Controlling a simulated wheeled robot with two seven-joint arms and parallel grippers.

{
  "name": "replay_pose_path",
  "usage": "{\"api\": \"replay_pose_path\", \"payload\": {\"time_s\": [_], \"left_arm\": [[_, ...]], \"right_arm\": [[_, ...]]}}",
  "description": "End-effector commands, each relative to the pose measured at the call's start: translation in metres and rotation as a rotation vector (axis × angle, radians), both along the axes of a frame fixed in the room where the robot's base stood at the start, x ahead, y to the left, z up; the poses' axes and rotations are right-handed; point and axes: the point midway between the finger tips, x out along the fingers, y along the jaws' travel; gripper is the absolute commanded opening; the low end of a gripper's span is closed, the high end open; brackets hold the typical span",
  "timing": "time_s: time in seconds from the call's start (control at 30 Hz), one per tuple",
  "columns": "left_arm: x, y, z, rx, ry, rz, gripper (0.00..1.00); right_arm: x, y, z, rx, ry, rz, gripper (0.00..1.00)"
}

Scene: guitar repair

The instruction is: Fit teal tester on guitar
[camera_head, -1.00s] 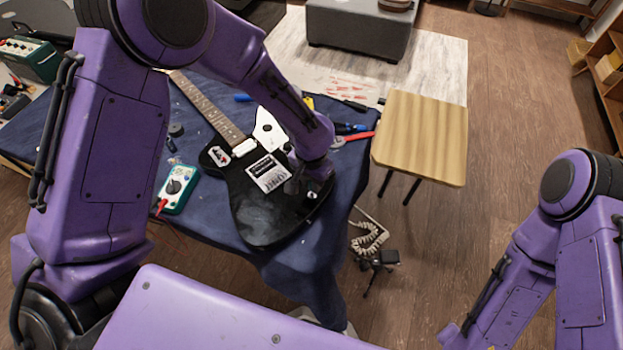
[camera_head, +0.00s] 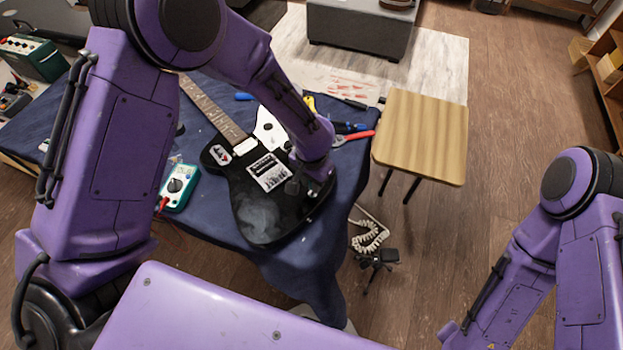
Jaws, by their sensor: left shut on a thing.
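A black electric guitar (camera_head: 262,218) lies on the blue cloth, its neck pointing to the upper left. My left gripper (camera_head: 316,188) is low over the right side of the guitar body, by its lower edge. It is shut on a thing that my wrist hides. A teal tester with a dial and a red lead (camera_head: 178,187) lies on the cloth left of the guitar, apart from it and from my left gripper. My right arm is at the right, but its gripper is outside the view.
The cloth-covered table (camera_head: 300,270) also bears red-handled pliers (camera_head: 355,137) and other tools beyond the guitar. A wooden stool (camera_head: 420,137) stands to the right. A coiled cable (camera_head: 369,232) hangs by the table's right edge. A green amplifier (camera_head: 35,57) is at upper left.

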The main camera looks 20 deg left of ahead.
Motion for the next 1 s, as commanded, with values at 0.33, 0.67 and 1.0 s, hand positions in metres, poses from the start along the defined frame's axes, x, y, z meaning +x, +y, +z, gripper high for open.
{"api": "replay_pose_path", "payload": {"time_s": [0.33, 0.67, 1.0], "left_arm": [[0.0, 0.0, 0.0, 0.0, 0.0, 0.0, 0.0], [0.0, 0.0, -0.004, 0.0, 0.001, -0.001, 0.0], [0.0, 0.0, -0.012, 0.0, 0.0, -0.001, 0.0]], "right_arm": [[0.0, 0.0, 0.001, 0.0, 0.0, 0.0, 0.43], [0.0, 0.0, -0.001, 0.0, 0.0, 0.0, 0.43], [0.0, 0.0, -0.004, 0.0, 0.0, 0.0, 0.43]]}}
